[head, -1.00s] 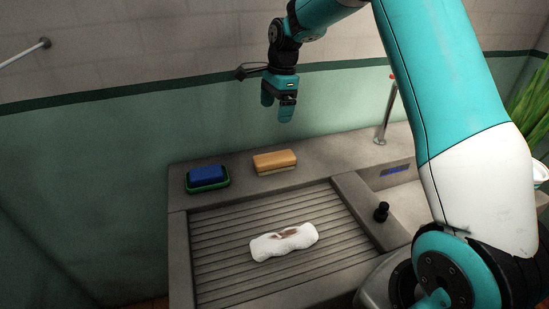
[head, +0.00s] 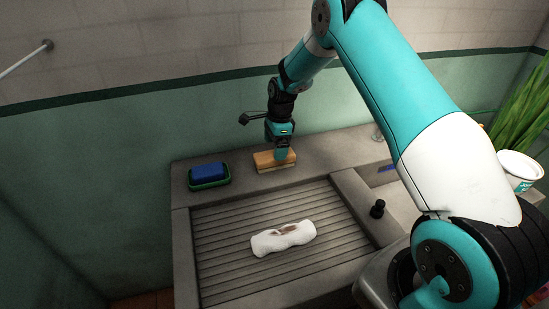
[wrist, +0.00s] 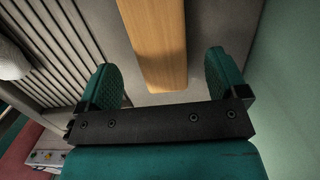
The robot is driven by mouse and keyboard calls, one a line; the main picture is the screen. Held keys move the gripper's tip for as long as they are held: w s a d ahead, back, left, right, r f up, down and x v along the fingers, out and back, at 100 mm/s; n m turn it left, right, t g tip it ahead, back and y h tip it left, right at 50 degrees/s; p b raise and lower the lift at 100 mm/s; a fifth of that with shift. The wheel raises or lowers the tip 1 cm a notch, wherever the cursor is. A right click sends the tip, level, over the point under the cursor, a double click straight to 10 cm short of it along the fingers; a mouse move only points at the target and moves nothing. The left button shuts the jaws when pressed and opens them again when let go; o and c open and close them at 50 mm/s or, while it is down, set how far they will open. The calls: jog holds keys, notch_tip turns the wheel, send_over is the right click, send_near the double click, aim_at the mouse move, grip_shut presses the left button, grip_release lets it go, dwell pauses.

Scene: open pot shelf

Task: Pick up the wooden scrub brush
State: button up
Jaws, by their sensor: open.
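The wooden scrub brush (head: 263,161) lies on the back ledge of the stone sink, to the right of the green soap dish. In the head view my gripper (head: 281,155) is down at the brush and hides part of it. In the wrist view the brush's orange-brown wooden back (wrist: 160,50) shows between the two teal fingers of my gripper (wrist: 164,82), with a gap on each side. The fingers are open and do not touch the brush there. Its bristles are hidden in the wrist view.
A blue sponge (head: 208,170) sits in a green dish (head: 210,184) on the ledge. A white stained cloth (head: 283,239) lies on the ribbed drainboard (head: 225,262). A potted plant (head: 519,170) is at the right. The green wall is close behind the ledge.

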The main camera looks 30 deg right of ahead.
notch_tip(320, 180, down, 4)
jog(key=shift+a+f+p, duration=0.1)
jog(key=shift+f+p, duration=0.1)
jog(key=shift+p, duration=0.4)
jog(key=c, duration=1.1)
jog(key=shift+o, duration=0.2)
notch_tip(320, 180, up, 20)
jog(key=b, duration=0.3)
jog(key=o, duration=0.4)
jog(key=shift+c, duration=1.4)
